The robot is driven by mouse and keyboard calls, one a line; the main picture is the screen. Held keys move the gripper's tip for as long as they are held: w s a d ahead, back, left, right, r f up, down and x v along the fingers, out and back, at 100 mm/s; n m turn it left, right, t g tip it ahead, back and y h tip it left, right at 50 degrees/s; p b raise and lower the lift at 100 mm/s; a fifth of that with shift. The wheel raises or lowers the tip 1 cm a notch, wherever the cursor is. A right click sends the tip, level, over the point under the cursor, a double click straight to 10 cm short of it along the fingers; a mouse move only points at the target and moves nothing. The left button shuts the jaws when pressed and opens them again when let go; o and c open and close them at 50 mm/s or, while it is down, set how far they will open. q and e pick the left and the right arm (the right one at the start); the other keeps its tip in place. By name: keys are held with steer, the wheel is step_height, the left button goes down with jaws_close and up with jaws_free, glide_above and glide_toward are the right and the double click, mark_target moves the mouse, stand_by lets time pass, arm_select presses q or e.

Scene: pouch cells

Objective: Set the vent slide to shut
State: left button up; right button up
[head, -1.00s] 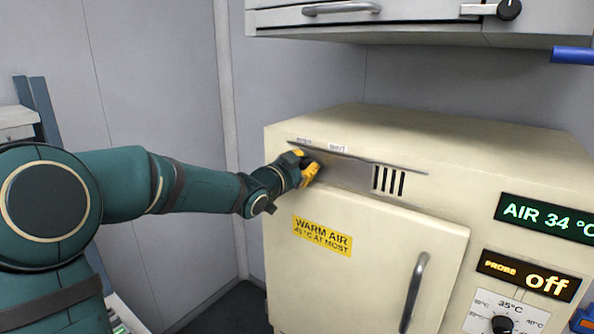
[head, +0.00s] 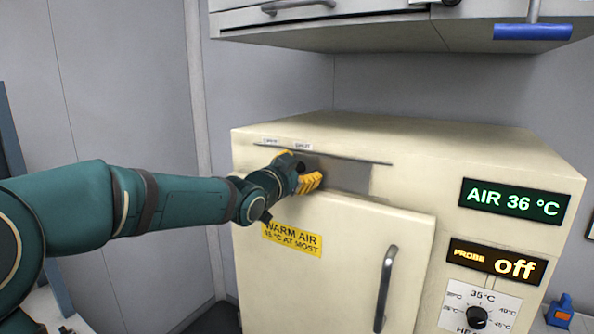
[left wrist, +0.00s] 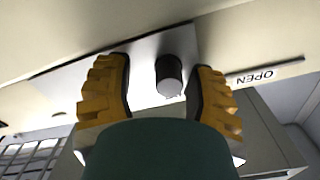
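The vent slide is a grey metal plate (head: 348,177) in a recess on the front of the cream warm-air cabinet. No vent slots show beside it now. A small label reading SHUT (head: 303,146) is above my left gripper (head: 307,181), and another label (head: 270,141) is to its left; the left wrist view shows an OPEN label (left wrist: 255,78). The slide's dark round knob (left wrist: 168,75) stands between the two yellow fingers of my left gripper (left wrist: 163,88). The fingers are apart, with a clear gap on the knob's left and little on its right. My right gripper is out of view.
At right are a green display (head: 513,200) reading AIR 36 °C, a probe display (head: 497,263) reading off, and a dial (head: 477,317). Cupboards (head: 420,25) hang above.

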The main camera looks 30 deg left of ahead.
arm_select(q)
steer(key=shift+s+a, duration=0.15)
steer(key=shift+a, duration=0.05)
steer(key=s, duration=1.1)
steer(key=shift+s+a, duration=0.35)
steer(key=shift+f, duration=0.1)
steer(key=w+d+f+n+g+h, duration=0.1)
steer(key=d+f+n+g, duration=0.15)
steer(key=f, duration=0.75)
steer(key=w+d+f+n+g, duration=0.1)
steer(key=w+d+f+g, duration=0.15)
steer(key=f, duration=0.75)
steer(key=w+d+f+n+g+h, duration=0.15)
steer(key=d+f, duration=0.25)
steer(key=f, duration=0.6)
steer(key=s+d+f+n+g, duration=0.1)
steer(key=s+d+f+g, duration=0.4)
steer(key=s+f, duration=0.5)
steer(key=s+d+f+n+g, duration=0.2)
steer(key=s+d+f+g, duration=0.2)
steer(key=f, duration=1.1)
steer(key=s+d, duration=0.3)
steer(key=s, duration=0.3)
steer(key=shift+d+f+g, duration=0.15)
steer(key=shift+g, duration=0.2)
